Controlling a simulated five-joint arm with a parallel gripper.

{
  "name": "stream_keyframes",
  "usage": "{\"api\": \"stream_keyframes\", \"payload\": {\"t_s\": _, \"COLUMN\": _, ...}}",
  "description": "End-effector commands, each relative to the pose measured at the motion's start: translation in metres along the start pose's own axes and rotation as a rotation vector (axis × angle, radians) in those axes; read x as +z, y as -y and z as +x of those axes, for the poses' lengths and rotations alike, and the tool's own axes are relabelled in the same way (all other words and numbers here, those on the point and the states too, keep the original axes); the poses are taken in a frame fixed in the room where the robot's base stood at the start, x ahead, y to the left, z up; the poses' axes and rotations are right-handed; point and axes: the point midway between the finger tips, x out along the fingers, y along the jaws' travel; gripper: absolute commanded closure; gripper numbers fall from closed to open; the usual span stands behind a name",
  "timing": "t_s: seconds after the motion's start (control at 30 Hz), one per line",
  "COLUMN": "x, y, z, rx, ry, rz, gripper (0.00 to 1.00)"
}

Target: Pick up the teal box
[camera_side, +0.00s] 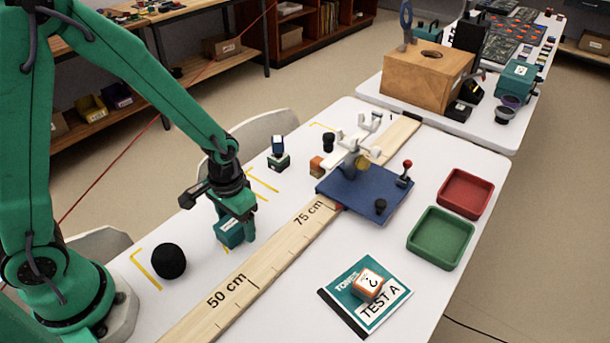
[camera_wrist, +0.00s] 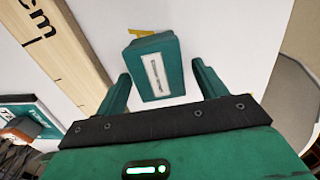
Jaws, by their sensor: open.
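The teal box (camera_side: 229,232) stands on the white table, left of the wooden ruler. It has a white label on it, which shows clearly in the wrist view (camera_wrist: 154,75). My gripper (camera_side: 236,221) is low over the table at the box. In the wrist view my gripper (camera_wrist: 161,70) is open, with one green finger on each side of the box. A gap shows between each finger and the box. In the side view the gripper partly hides the box, and whether the fingers touch the table cannot be told.
A black ball (camera_side: 168,261) sits left of the box. The wooden ruler (camera_side: 262,272) runs along the table to its right. A small dark block stack (camera_side: 279,155), an orange block (camera_side: 316,166) and a blue board (camera_side: 362,198) lie further back. Red (camera_side: 465,210) and green (camera_side: 441,255) trays stand right.

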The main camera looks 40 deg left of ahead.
Motion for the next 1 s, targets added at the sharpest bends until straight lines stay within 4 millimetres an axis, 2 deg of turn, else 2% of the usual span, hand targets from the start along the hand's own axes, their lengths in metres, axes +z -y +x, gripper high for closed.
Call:
{"api": "stream_keyframes", "payload": {"t_s": 0.13, "x": 0.0, "y": 0.0, "z": 0.0, "rx": 0.0, "ry": 0.0, "rz": 0.0, "gripper": 0.29}}
{"api": "stream_keyframes", "payload": {"t_s": 0.3, "x": 0.0, "y": 0.0, "z": 0.0, "rx": 0.0, "ry": -0.001, "rz": 0.0, "gripper": 0.62}}
{"api": "stream_keyframes", "payload": {"t_s": 0.4, "x": 0.0, "y": 0.0, "z": 0.0, "rx": 0.0, "ry": -0.001, "rz": 0.0, "gripper": 0.79}}
{"api": "stream_keyframes", "payload": {"t_s": 0.77, "x": -0.001, "y": 0.0, "z": -0.002, "rx": 0.0, "ry": -0.002, "rz": 0.0, "gripper": 0.79}}
{"api": "stream_keyframes", "payload": {"t_s": 1.0, "x": -0.001, "y": 0.0, "z": -0.014, "rx": 0.001, "ry": -0.004, "rz": 0.0, "gripper": 0.79}}
